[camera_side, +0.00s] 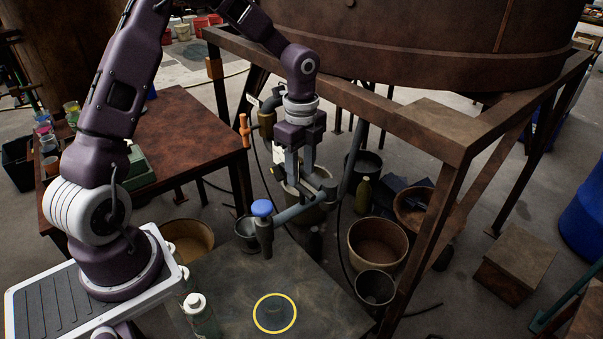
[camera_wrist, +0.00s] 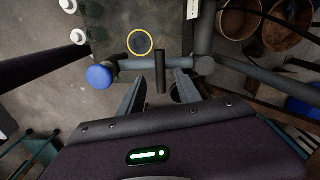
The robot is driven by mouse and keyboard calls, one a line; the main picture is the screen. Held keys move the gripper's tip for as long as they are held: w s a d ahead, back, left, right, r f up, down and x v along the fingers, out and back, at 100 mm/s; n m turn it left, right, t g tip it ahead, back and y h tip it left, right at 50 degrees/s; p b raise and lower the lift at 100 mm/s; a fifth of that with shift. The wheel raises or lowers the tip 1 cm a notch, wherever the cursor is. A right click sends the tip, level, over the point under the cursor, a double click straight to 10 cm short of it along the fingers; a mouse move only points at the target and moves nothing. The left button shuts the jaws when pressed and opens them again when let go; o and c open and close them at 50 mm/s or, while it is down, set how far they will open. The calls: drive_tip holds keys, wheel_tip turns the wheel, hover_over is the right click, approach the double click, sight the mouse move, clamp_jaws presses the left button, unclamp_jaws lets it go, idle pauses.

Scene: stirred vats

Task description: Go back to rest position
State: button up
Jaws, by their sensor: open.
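My gripper (camera_side: 307,180) points down over a grey pipe (camera_side: 298,210) that has a blue round knob (camera_side: 262,208) at its near end. In the wrist view my gripper (camera_wrist: 160,95) has its two fingers apart, with a short dark upright bar (camera_wrist: 160,72) of the pipe fitting between them in the picture. I cannot tell whether the fingers touch the bar. The pipe (camera_wrist: 140,65) runs across the wrist view, with the blue knob (camera_wrist: 98,77) at its left. No rest position is marked in view.
A yellow ring (camera_side: 274,313) lies on the dark worktop (camera_side: 235,275) below the pipe. White-capped bottles (camera_side: 200,315) stand at its left edge. A rusty frame post (camera_side: 425,235) and beams (camera_side: 400,125) under a large vat (camera_side: 420,40) are close on the right. Bowls (camera_side: 377,242) sit beneath.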

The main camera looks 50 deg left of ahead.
drive_tip(key=s+d+r+n+t+y, duration=0.2)
drive_tip(key=s+d+r+n+t, duration=0.15)
drive_tip(key=s+r+n, duration=0.7)
drive_tip(key=s+d+r+n+t+h, duration=0.1)
drive_tip(key=s+d+r+n, duration=0.1)
drive_tip(key=s, duration=0.5)
drive_tip(key=s+d+r+n+t+h, duration=0.1)
drive_tip(key=s+d+r+n, duration=0.1)
drive_tip(key=s+r, duration=0.3)
drive_tip(key=shift+s+d+r+n, duration=0.25)
drive_tip(key=shift+s+n, duration=0.4)
drive_tip(key=shift+s, duration=0.25)
